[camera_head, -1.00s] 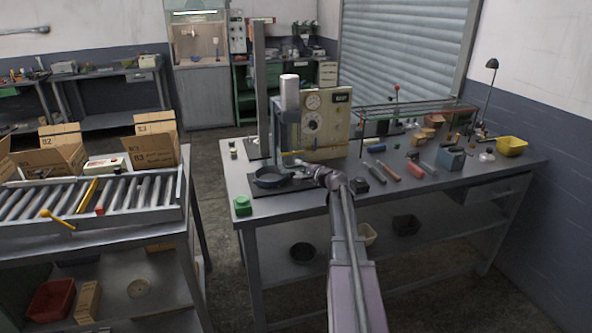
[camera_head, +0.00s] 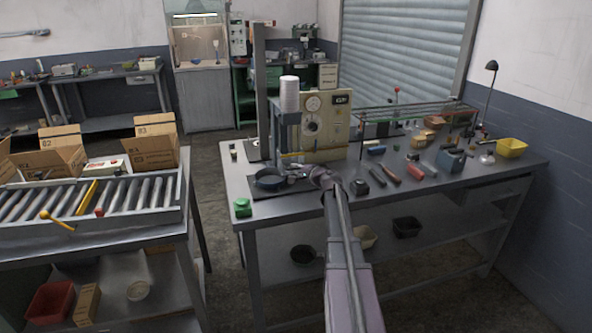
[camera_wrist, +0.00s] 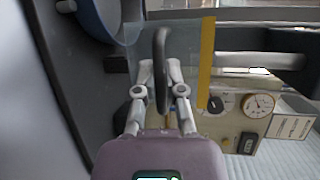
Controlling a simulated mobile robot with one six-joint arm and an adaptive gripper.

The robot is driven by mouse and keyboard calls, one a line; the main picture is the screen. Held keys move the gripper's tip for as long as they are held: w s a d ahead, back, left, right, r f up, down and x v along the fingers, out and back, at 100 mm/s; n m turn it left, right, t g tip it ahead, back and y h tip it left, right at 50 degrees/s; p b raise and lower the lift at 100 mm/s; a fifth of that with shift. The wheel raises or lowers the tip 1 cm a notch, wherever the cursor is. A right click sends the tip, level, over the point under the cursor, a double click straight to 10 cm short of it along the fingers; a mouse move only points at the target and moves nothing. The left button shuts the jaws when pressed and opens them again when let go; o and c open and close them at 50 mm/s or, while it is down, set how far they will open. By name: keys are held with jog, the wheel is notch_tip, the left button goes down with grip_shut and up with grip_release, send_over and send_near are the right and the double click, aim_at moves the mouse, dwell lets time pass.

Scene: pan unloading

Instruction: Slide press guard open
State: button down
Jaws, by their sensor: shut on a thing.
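The press (camera_head: 312,126) stands on the workbench, with its grey column at left and a cream panel with dials. In the wrist view, the guard is a clear pane with a yellow edge strip (camera_wrist: 206,65). A dark curved bar, the guard handle (camera_wrist: 161,50), stands in front of the pane. My gripper (camera_wrist: 162,82) is shut on this handle, one finger on each side. In the head view my gripper (camera_head: 320,175) is at the press front, low over the bench. A dark round pan (camera_head: 269,178) sits just left of it at the press.
A green button box (camera_head: 242,208) is at the bench's front left corner. Tools and small parts, with a yellow bin (camera_head: 511,147), lie to the right. A roller conveyor (camera_head: 110,196) stands at left, with a floor gap between it and the bench.

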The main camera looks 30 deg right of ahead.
notch_tip(320, 180, up, 10)
jog(key=p, duration=0.9)
jog(key=shift+f+p, duration=0.2)
jog(key=shift+p, duration=0.1)
jog(key=c, duration=0.7)
grip_release()
jog(key=shift+f, duration=0.1)
jog(key=shift+f, duration=0.2)
